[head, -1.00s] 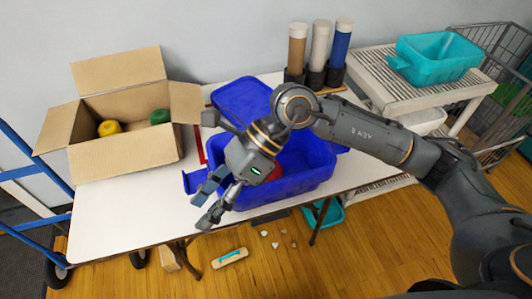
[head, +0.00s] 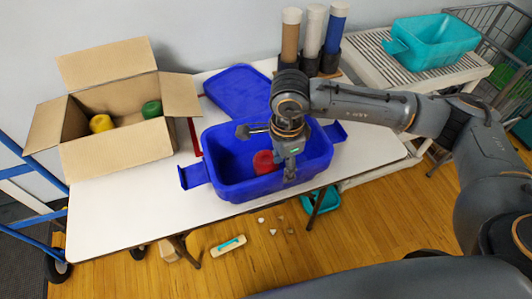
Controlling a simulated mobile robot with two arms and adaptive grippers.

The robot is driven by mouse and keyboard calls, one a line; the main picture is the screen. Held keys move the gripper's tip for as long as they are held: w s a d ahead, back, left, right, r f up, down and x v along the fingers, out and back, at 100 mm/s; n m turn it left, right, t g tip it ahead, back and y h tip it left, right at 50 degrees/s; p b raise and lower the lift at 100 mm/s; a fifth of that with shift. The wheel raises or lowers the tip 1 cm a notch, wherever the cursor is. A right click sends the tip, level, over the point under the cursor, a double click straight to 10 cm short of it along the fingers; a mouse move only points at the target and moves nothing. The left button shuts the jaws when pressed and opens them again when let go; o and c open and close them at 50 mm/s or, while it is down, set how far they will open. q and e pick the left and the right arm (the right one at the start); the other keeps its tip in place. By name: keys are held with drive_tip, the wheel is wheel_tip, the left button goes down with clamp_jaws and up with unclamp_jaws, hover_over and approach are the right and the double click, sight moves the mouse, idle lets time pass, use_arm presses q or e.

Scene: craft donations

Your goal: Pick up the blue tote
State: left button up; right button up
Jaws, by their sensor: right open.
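The blue tote (head: 235,186) stands upright on the white table, with a handle at its left end and another at its right end. A red round item (head: 264,162) lies inside it. My right gripper (head: 290,176) points down over the right part of the tote, its fingers at the near wall. The jaws are open, and I cannot tell whether they touch the wall. The blue lid (head: 238,90) lies flat behind the tote. My left gripper is not in view.
A cardboard box (head: 118,150) with a yellow and a green item stands on the table (head: 110,205) at left. Several tubes in dark holders (head: 330,62) stand behind. A teal bin (head: 435,40) sits on a slatted shelf at right. A brush lies on the floor.

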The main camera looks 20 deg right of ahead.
sight(279, 179)
drive_tip(key=shift+s+a+f, duration=0.1)
drive_tip(key=shift+a+f, duration=0.05)
drive_tip(key=shift+f, duration=0.2)
drive_tip(key=f, duration=0.1)
drive_tip(key=f+p, duration=0.1)
drive_tip(key=f, duration=0.1)
drive_tip(key=shift+s+a+f+p, duration=0.2)
drive_tip(key=shift+a+f+p, duration=0.1)
drive_tip(key=shift+a, duration=0.05)
drive_tip(key=shift+f, duration=0.5)
drive_tip(key=shift+r, duration=0.1)
clamp_jaws()
